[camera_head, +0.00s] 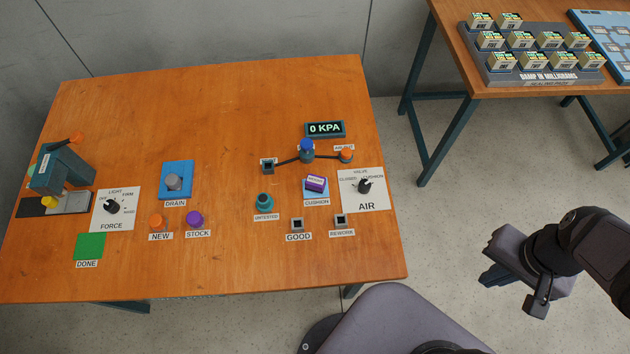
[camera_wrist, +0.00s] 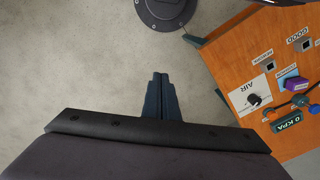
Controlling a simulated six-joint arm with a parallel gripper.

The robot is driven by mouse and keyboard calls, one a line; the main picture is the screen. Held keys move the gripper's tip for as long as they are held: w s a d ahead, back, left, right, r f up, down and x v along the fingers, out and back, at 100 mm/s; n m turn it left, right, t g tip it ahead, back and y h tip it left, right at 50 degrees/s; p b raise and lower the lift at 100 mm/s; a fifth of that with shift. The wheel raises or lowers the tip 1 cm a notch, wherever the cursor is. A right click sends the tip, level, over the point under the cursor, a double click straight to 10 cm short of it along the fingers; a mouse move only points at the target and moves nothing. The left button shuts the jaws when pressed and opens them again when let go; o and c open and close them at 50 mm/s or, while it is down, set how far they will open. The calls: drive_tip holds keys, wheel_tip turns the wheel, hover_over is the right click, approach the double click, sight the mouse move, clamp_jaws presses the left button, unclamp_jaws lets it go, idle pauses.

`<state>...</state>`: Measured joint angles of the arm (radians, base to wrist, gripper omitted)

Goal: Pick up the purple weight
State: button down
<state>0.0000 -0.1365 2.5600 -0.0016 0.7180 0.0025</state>
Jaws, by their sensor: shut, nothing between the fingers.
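Two purple things lie on the orange workbench (camera_head: 240,120). One is a round purple piece (camera_head: 195,218) by the STOCK label. The other is a small purple block (camera_head: 316,183) with a pale label, on the blue CUSHION pad (camera_head: 310,194); it also shows at the right of the wrist view (camera_wrist: 297,84). The labels do not show which one is the weight. My gripper (camera_head: 494,277) is off the bench's right side, over the floor. In the wrist view its dark fingers (camera_wrist: 161,78) are together and empty, apart from both purple things.
The AIR dial (camera_head: 364,186) sits right of the cushion. A 0 KPA display (camera_head: 325,129) and pipe fittings (camera_head: 306,152) stand behind it. GOOD (camera_head: 297,224) and REWORK (camera_head: 341,221) sockets are in front. A teal press (camera_head: 62,170) stands far left. The bench's middle is clear.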

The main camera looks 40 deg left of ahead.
idle(0.4)
drive_tip(key=c, duration=1)
unclamp_jaws()
